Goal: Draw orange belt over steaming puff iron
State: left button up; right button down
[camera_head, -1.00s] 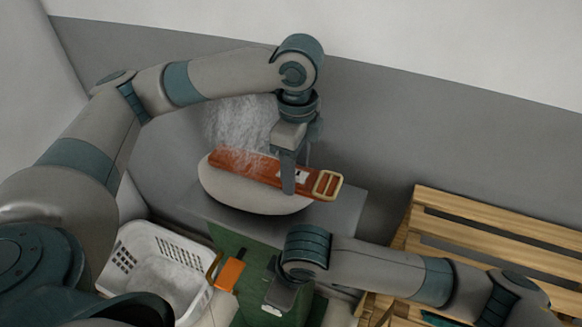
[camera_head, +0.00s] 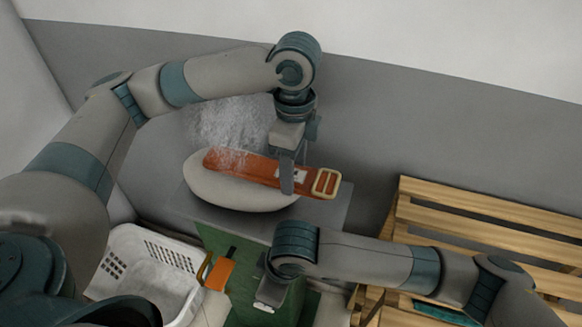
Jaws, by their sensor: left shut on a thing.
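The orange belt (camera_head: 237,167) has a pale gold rectangular buckle (camera_head: 326,183) at its right end. It stretches over the top of the pale, rounded puff iron (camera_head: 225,191). White steam (camera_head: 232,122) rises around the belt's left end. The buckle end sticks out past the iron's right side. My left gripper (camera_head: 287,184) points down and is shut on the belt near the buckle. Whether the belt touches the iron's surface is hard to tell. My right gripper (camera_head: 269,298) is low in front of the green stand, apart from the belt; its jaw opening is not clear.
The iron sits on a grey top (camera_head: 320,222) above a green stand (camera_head: 236,308). A white basket (camera_head: 150,285) stands at the lower left. A smaller orange piece with a brown loop (camera_head: 219,274) is beside it. A slatted wooden bench (camera_head: 480,212) is at the right.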

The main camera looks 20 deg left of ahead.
aim_at(267, 168)
pick_arm(q)
jog(key=shift+a, duration=0.2)
dwell(0.3)
jog(key=shift+s+a, duration=0.2)
jog(key=shift+a, duration=1.15)
jog(key=shift+s+a, duration=0.15)
jog(key=shift+a, duration=1.2)
jog(key=shift+d, duration=0.2)
jog(key=shift+w+d, duration=0.2)
jog(key=shift+d, duration=1.1)
jog(key=shift+w+d, duration=0.15)
jog(key=shift+d, duration=1.15)
jog(key=shift+d, duration=0.15)
jog(key=shift+a, duration=0.25)
jog(key=shift+s+a, duration=0.2)
jog(key=shift+a, duration=1.15)
jog(key=shift+s+a, duration=0.15)
jog(key=shift+a, duration=1.2)
